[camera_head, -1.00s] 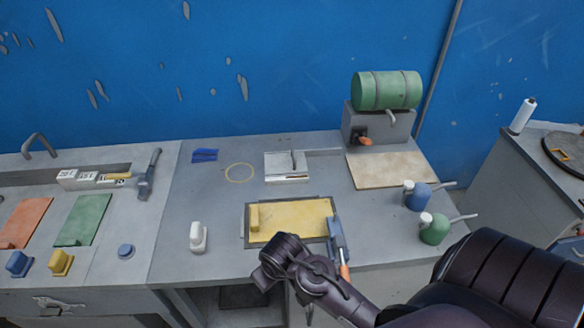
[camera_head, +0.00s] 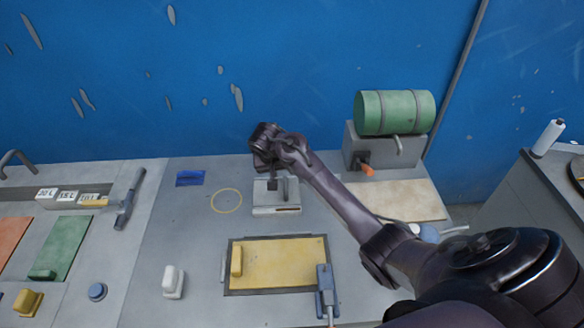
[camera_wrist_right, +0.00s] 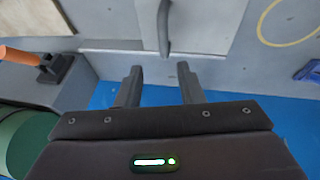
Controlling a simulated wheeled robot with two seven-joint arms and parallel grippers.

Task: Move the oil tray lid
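The fingers look apart from the handle. My left gripper is not in view.
A green drum (camera_head: 394,112) on a grey block with an orange-handled tap (camera_head: 367,169) stands right of the lid. A yellow panel (camera_head: 285,263) lies in front. A yellow ring mark (camera_head: 227,201) is on clear bench to the left. My right arm hides part of the right side.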

